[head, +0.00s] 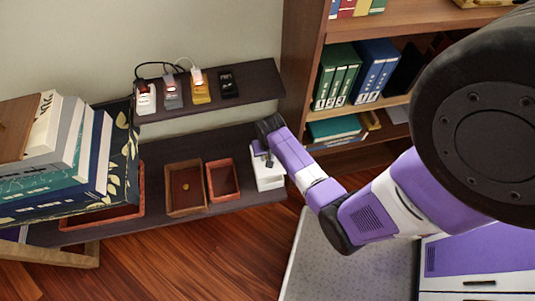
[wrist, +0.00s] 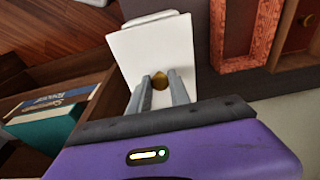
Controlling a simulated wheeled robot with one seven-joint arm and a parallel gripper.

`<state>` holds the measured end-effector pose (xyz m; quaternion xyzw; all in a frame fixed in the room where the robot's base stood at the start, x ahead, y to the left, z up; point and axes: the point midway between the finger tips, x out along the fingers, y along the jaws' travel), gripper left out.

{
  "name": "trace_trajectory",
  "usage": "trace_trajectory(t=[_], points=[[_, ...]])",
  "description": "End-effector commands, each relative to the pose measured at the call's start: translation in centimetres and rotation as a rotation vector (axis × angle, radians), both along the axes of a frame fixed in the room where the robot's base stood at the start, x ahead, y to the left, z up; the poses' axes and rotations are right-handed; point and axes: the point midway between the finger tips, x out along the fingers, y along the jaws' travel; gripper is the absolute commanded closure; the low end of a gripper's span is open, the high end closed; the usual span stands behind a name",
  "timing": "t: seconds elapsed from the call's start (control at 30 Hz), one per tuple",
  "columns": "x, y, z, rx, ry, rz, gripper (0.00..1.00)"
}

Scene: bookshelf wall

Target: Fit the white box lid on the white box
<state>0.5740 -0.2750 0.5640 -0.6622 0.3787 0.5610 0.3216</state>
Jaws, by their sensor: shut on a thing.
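The white box (head: 269,183) stands at the right end of the low dark shelf in the head view. My gripper (head: 264,158) is directly over it and hides much of its top. In the wrist view the white box lid (wrist: 152,52) is a flat white panel with a round brass knob. My gripper (wrist: 163,88) has its two grey fingers on either side of the knob and is shut on it. A white rounded edge (wrist: 150,18) shows past the lid's far side. I cannot tell whether the lid is seated on the box or just above it.
A red-brown open box (head: 223,180) and a brown box (head: 186,188) stand left of the white box. A stack of books (head: 60,150) is farther left. A bookcase (head: 300,75) rises at the right. Small devices with cables lie on the upper shelf (head: 250,82).

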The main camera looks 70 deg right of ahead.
Motion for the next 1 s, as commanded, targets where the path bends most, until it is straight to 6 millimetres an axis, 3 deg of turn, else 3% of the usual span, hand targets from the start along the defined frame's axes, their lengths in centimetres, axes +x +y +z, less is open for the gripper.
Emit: trace_trajectory(t=[0.43, 1.0], points=[[0.1, 0.0, -4.2, 0.000, 0.000, 0.001, 1.00], [0.1, 0.0, -4.7, 0.000, -0.001, 0.001, 1.00]])
